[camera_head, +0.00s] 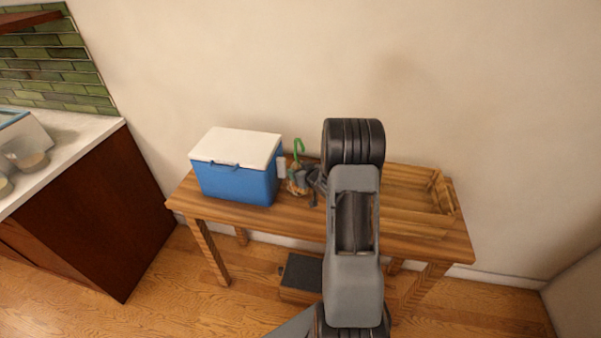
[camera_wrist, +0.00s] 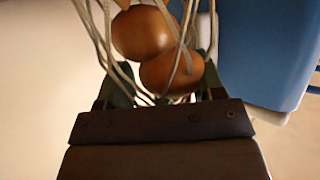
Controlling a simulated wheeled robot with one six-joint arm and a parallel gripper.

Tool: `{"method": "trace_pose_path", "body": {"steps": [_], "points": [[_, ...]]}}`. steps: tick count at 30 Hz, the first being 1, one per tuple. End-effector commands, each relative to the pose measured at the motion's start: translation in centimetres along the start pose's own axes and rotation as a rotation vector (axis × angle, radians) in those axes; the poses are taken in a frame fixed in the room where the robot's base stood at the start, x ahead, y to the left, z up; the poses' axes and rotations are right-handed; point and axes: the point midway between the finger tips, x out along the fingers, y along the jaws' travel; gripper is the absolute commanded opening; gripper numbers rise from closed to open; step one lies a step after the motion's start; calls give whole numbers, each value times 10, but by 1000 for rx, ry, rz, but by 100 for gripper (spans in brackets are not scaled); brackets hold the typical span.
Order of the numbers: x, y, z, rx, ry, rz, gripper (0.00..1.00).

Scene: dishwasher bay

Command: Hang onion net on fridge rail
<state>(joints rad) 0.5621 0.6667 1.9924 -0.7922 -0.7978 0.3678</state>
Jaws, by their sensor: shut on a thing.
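The onion net (camera_head: 298,184) is a small net bag with brown onions and a green hook-shaped handle on top. It is at the right side of the blue cooler, over the wooden table. My gripper (camera_head: 311,181) is at the net's right side and shut on it. In the wrist view the net (camera_wrist: 155,45) shows close up, with two brown onions behind pale strands, just past my gripper (camera_wrist: 160,100). The fingertips are partly hidden by the net. I cannot tell whether the net touches the table. No fridge rail can be made out.
A blue cooler with a white lid (camera_head: 237,165) stands on the left of the wooden table (camera_head: 290,220); it also shows in the wrist view (camera_wrist: 265,45). A wooden tray (camera_head: 415,205) lies on the right. A counter (camera_head: 75,150) with bowls is at far left.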

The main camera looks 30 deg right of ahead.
Motion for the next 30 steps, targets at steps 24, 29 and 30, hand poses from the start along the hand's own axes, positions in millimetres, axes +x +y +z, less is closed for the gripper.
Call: {"method": "trace_pose_path", "body": {"steps": [24,29,30], "points": [[4,0,10,-1,1,1,87],[4,0,10,-1,1,1,87],[4,0,10,-1,1,1,87]]}}
